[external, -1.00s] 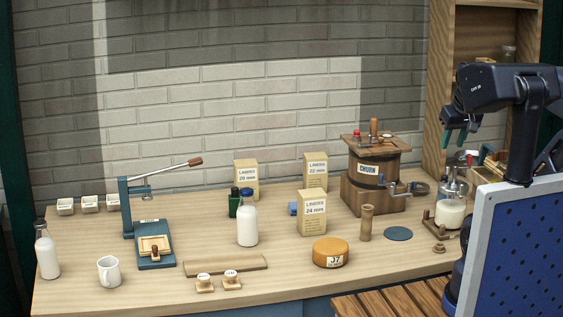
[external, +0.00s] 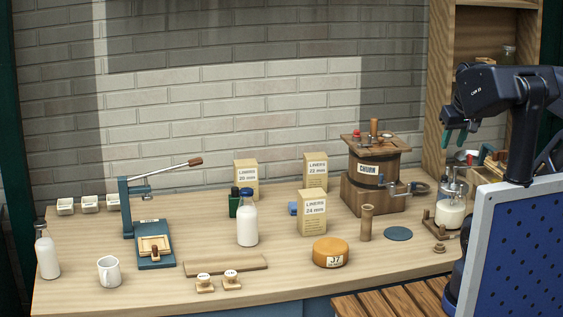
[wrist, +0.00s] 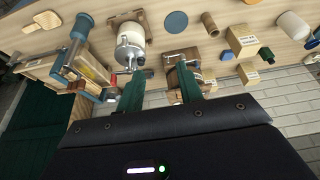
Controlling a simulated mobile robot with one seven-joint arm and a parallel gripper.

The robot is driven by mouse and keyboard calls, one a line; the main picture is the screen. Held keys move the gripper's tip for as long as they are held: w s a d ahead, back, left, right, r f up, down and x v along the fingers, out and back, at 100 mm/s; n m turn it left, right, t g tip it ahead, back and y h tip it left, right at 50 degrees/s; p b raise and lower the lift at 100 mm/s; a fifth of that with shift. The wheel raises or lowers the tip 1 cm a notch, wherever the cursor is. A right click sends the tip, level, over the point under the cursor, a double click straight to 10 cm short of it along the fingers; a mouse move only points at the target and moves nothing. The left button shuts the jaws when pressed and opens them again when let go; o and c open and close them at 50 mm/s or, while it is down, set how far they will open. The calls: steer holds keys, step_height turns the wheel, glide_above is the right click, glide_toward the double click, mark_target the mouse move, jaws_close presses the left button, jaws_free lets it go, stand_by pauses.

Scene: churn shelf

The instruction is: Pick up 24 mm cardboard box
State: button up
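The 24 mm cardboard box (external: 311,213) stands upright on the wooden counter, its "LINERS 24 mm" label facing the external camera. In the wrist view it appears to be the tan box (wrist: 242,40) at the upper right, nearer the counter's front than another tan box. My gripper (external: 455,138) is high at the right, well away from the box and above the right end of the counter. In the wrist view my gripper (wrist: 160,87) has its two teal fingers apart with nothing held between them.
The 22 mm box (external: 316,171) stands behind, the 20 mm box (external: 246,178) back left. A small blue object (external: 293,208), milk bottle (external: 247,220), yellow cheese wheel (external: 330,252) and wooden cylinder (external: 366,223) surround the box. The churn (external: 372,180) stands right, towards my gripper.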

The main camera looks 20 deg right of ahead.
steer(key=o, duration=1)
steer(key=shift+c, duration=0.2)
